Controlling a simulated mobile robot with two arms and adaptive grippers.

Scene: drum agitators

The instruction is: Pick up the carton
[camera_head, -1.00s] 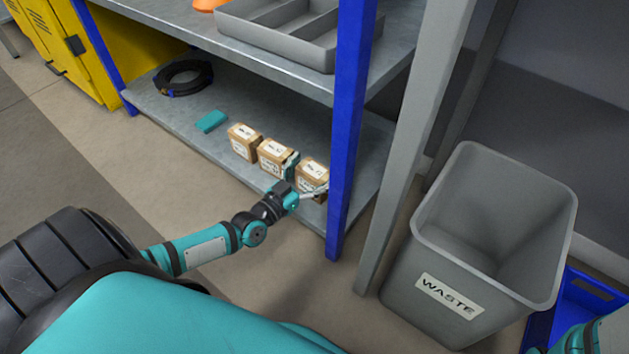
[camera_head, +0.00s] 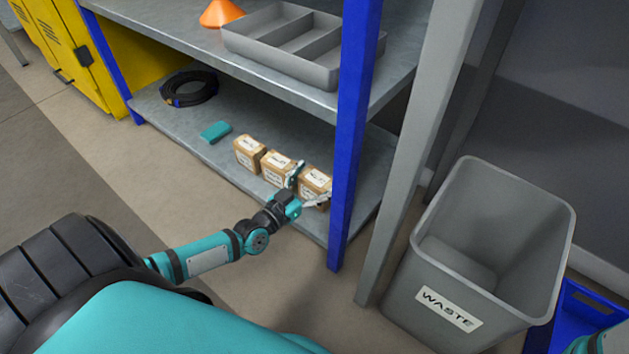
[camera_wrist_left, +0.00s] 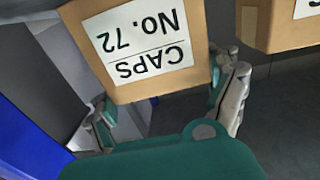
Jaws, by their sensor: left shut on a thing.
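Three small brown cartons with white labels stand in a row on the lower shelf. My left gripper (camera_head: 311,185) reaches in from the front and is shut on the right-hand carton (camera_head: 317,179), one finger on each side. In the left wrist view this carton (camera_wrist_left: 145,45) reads "CAPS No. 72", upside down, and sits between the fingers of the gripper (camera_wrist_left: 168,100). No clear gap shows between the carton and the shelf. The middle carton (camera_head: 277,167) stands close beside the left finger; the left-hand carton (camera_head: 248,152) is beyond it. My right gripper is out of view.
The blue shelf post (camera_head: 350,140) stands just right of the held carton. The upper shelf, with a grey divided tray (camera_head: 300,60), is above. A grey waste bin (camera_head: 440,290) stands right.

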